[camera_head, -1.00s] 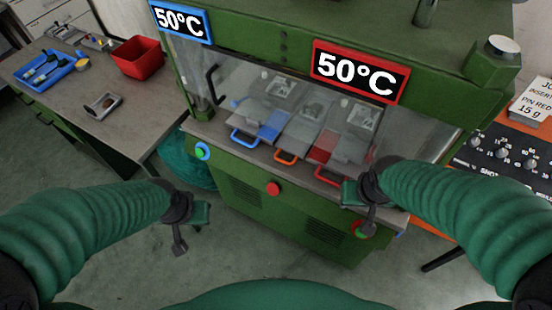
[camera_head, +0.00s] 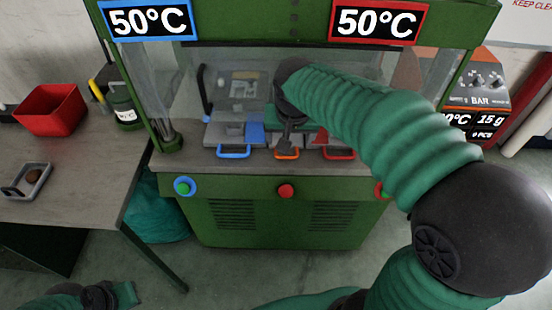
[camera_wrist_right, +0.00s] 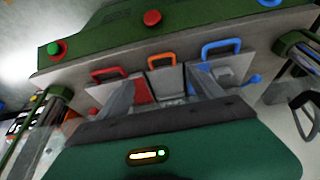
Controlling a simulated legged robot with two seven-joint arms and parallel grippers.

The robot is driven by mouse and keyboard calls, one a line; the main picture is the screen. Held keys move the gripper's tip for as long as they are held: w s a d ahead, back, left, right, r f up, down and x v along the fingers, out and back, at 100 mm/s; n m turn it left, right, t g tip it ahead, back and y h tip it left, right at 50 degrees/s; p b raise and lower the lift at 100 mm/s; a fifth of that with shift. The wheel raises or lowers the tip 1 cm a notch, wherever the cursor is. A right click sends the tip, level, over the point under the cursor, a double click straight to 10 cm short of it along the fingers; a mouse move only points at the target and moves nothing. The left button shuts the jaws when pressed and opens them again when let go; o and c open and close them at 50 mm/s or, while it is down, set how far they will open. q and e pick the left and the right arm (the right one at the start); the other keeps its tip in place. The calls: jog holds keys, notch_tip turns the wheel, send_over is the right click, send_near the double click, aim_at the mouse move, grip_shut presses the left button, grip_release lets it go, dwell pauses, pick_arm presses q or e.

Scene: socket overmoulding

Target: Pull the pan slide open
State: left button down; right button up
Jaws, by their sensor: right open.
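A row of three slides sits in the green press. The middle slide has an orange handle (camera_head: 287,154), also in the right wrist view (camera_wrist_right: 162,58). A blue handle (camera_head: 233,153) is on its left and a red handle (camera_head: 338,154) on its right in the head view. My right gripper (camera_wrist_right: 163,92) is open and empty, its fingers spread either side of the middle slide in the wrist view. I cannot tell whether it touches anything. My right wrist hides much of the middle slide in the head view. My left gripper (camera_head: 122,294) is low at the left, away from the press.
The press's front ledge (camera_head: 200,163) has a red button (camera_head: 286,191) and a green button (camera_head: 184,187) below it. Clear side panels flank the opening. A table with a red bin (camera_head: 50,108) stands at left. An orange control unit (camera_head: 478,88) is at right.

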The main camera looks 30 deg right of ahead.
jog(key=b, duration=0.2)
send_near(287, 157)
jog(key=shift+w+d+f, duration=0.25)
jog(key=shift+d+f, duration=0.4)
jog(key=shift+d, duration=0.1)
jog(key=f, duration=0.1)
jog(key=w+f, duration=0.1)
jog(key=f, duration=0.1)
jog(key=w+a+f+b, duration=0.1)
jog(key=f, duration=0.1)
jog(key=shift+a, duration=0.1)
jog(key=shift+w+d+f, duration=0.15)
jog(key=shift+d+f, duration=0.35)
jog(key=shift+d, duration=0.5)
jog(key=shift+a+r, duration=0.15)
jog(key=shift+a, duration=0.35)
jog(key=c, duration=0.6)
jog(key=shift+c, duration=1.4)
jog(key=shift+d, duration=0.2)
jog(key=c, duration=0.7)
pick_arm(q)
jog(key=f, duration=0.1)
jog(key=d+f, duration=0.1)
jog(key=f, duration=0.1)
jog(key=shift+w+f, duration=0.1)
jog(key=shift+f, duration=0.1)
pick_arm(e)
grip_shut()
